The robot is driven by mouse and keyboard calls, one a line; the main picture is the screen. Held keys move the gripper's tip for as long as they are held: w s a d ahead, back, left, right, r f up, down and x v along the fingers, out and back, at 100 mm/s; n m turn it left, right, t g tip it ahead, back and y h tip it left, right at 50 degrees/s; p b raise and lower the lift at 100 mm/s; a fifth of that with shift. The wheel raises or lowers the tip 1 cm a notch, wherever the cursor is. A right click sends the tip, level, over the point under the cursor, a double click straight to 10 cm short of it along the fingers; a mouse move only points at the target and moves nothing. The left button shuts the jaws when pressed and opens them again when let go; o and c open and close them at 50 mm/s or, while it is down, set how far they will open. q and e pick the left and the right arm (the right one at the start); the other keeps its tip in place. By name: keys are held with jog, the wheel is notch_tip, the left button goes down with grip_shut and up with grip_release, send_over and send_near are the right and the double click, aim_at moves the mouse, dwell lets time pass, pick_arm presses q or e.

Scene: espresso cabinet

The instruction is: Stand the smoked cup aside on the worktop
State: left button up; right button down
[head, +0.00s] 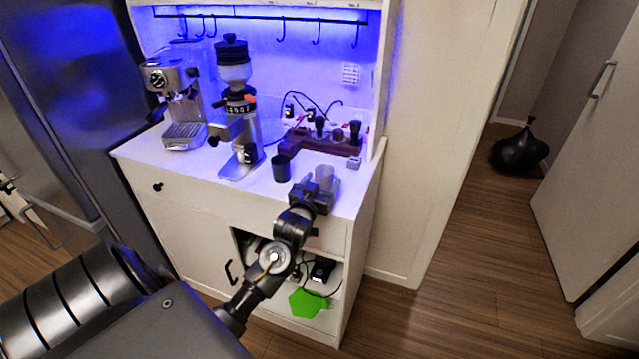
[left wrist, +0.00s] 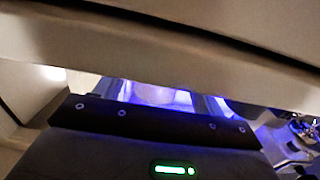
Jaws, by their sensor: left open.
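Two cups stand upright on the white worktop (head: 225,183). One is a dark, opaque-looking cup (head: 281,168) right of the grinder. The other is a pale grey see-through cup (head: 325,176) near the front right; I cannot tell for certain which is the smoked cup. My left gripper (head: 313,193) is open at the worktop's front edge, just in front of the see-through cup and partly hiding its base. I cannot tell whether they touch. In the left wrist view, my gripper (left wrist: 155,122) is dark across the middle, with a pale, blurred shape beyond it. My right gripper is not in view.
A grinder (head: 236,110) and an espresso machine (head: 177,100) stand on the left. A dark wooden stand (head: 310,143) with tools lies behind the cups, and a small pale block (head: 354,163) sits at right. Hooks hang above. An open cabinet shelf lies below.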

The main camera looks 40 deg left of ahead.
pick_arm(q)
jog(key=b+v, duration=0.2)
jog(key=v, duration=1)
jog(key=shift+r, duration=0.15)
jog(key=d+f+m+g+h, duration=0.1)
jog(key=d+f+g, duration=0.1)
jog(key=f, duration=1)
jog(key=d+f+m+g+h, duration=0.1)
jog(key=f+g, duration=0.1)
jog(key=f, duration=1)
jog(key=s+d+f+m+g+h, duration=0.15)
jog(key=s+f, duration=0.25)
jog(key=f, duration=0.4)
jog(key=s+d+f+g, duration=0.2)
jog(key=s+d+f, duration=0.1)
jog(key=f, duration=0.5)
jog(key=s+d+f+m+g, duration=0.1)
jog(key=s+d+f+g, duration=0.1)
jog(key=s+f, duration=0.5)
jog(key=s+d+f+g+h, duration=0.1)
jog(key=s+f, duration=0.6)
jog(key=s, duration=0.8)
jog(key=s+d+f+m+g+h, duration=0.1)
jog(key=s+d+f+g, duration=0.2)
jog(key=s, duration=0.9)
notch_tip(320, 180, down, 4)
jog(key=shift+d+f+m+g, duration=0.1)
jog(key=shift+d+m+g, duration=0.3)
jog(key=shift+g, duration=0.85)
